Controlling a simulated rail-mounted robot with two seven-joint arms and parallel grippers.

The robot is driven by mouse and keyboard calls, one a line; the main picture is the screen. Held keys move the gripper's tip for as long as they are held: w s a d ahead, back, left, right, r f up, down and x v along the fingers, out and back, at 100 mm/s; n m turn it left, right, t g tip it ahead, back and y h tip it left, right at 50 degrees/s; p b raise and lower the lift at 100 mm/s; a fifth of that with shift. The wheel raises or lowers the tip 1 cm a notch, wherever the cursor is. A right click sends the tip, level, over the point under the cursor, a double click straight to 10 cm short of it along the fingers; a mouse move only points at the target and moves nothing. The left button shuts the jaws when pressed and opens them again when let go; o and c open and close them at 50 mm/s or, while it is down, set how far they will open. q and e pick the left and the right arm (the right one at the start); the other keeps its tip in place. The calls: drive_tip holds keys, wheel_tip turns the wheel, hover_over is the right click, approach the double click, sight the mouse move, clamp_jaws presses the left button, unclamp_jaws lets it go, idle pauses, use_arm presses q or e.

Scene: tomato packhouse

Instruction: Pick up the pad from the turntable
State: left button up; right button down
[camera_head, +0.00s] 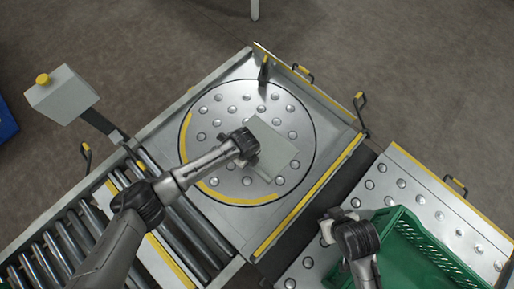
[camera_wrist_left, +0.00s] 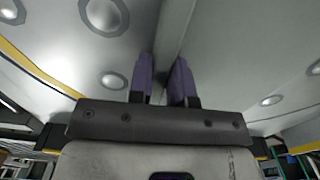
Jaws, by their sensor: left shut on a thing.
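The pad (camera_head: 275,145) is a thin, pale grey-green square over the middle of the round turntable (camera_head: 215,105), which is bare metal with ball studs and a yellow arc on its rim. My left gripper (camera_head: 253,160) is at the pad's near-left edge and shut on it. In the left wrist view its two purple fingers (camera_wrist_left: 166,85) stand close together with the grey pad (camera_wrist_left: 176,30) between them. I cannot tell whether the pad touches the turntable. My right gripper (camera_head: 333,226) is beside a green crate; its finger gap is unclear.
The green crate (camera_head: 398,217) stands on a ball-stud table (camera_head: 375,190) at lower right. A roller conveyor (camera_head: 65,240) runs to the lower left. A grey box with a yellow button (camera_head: 62,95) stands left. A small upright post (camera_head: 264,70) is at the turntable's far edge.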

use_arm(q)
clamp_jaws()
drive_tip(key=shift+r, duration=0.1)
